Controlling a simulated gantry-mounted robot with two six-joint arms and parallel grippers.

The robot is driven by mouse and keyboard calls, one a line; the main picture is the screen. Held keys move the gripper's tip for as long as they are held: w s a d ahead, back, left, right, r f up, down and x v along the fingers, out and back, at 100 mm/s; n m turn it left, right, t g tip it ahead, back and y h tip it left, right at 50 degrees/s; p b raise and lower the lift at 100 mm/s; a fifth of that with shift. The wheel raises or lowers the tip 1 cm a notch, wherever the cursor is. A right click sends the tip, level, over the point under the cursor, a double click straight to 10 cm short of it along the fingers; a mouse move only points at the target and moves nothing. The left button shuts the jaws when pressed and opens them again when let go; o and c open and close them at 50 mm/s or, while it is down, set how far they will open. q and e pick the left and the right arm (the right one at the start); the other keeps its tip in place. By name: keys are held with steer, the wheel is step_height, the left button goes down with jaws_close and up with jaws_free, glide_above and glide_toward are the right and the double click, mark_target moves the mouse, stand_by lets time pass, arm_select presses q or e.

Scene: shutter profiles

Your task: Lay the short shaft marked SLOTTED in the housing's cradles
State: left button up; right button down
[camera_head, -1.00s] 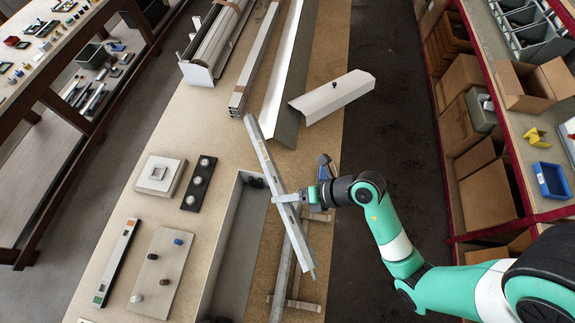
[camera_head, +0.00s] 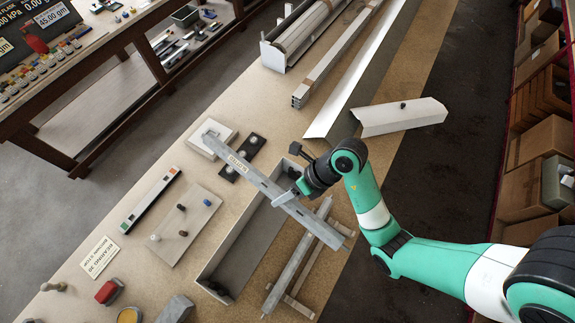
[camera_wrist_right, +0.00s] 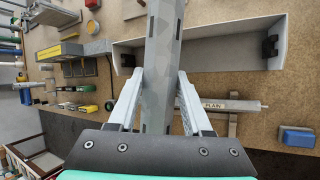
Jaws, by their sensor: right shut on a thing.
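My right gripper (camera_head: 300,190) is shut on a long grey shaft (camera_head: 275,190) with a pale label near its far end; the lettering is too small to read. The shaft is held in the air, slanting across the grey trough-like housing (camera_head: 248,245). In the right wrist view the shaft (camera_wrist_right: 160,65) runs up between the fingers (camera_wrist_right: 157,95). The housing (camera_wrist_right: 205,50) is empty there, with dark cradles at its right end (camera_wrist_right: 270,46) and left end (camera_wrist_right: 126,58). A second shaft (camera_wrist_right: 230,105), marked PLAIN, lies on a wooden stand. My left gripper is not in view.
The wooden stand (camera_head: 275,288) is right of the housing. A board with small knobs (camera_head: 184,230) and a dark strip with round pieces (camera_head: 240,158) lie to its left. White profiles (camera_head: 345,80) and a bent panel (camera_head: 400,117) lie at the back.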

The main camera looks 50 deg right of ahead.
steer(key=n, duration=0.1)
steer(key=n+g, duration=0.1)
steer(key=shift+w+a+r+n, duration=0.1)
steer(key=shift+w+r+n, duration=0.2)
steer(key=shift+w+r, duration=0.1)
steer(key=f+n+b, duration=0.1)
steer(key=n, duration=0.1)
steer(key=w+f+n+b, duration=0.1)
steer(key=n, duration=0.2)
steer(key=w+a+f+n+h+b, duration=0.1)
steer(key=n, duration=0.1)
steer(key=shift+w+f+n+g, duration=0.15)
steer(key=shift+n+g, duration=0.15)
steer(key=shift+n, duration=0.1)
step_height(320, 180, down, 4)
steer(key=n+t+b, duration=0.2)
steer(key=n+b, duration=0.6)
steer(key=n+t+y+b, duration=0.4)
steer(key=n+t+b, duration=0.3)
steer(key=b, duration=2.4)
glide_above(272, 219)
steer(key=shift+m+t, duration=0.5)
steer(key=shift+m, duration=0.1)
steer(key=shift+f, duration=13.45)
steer(key=shift+f, duration=0.45)
steer(key=shift+c, duration=1.3)
jaws_free()
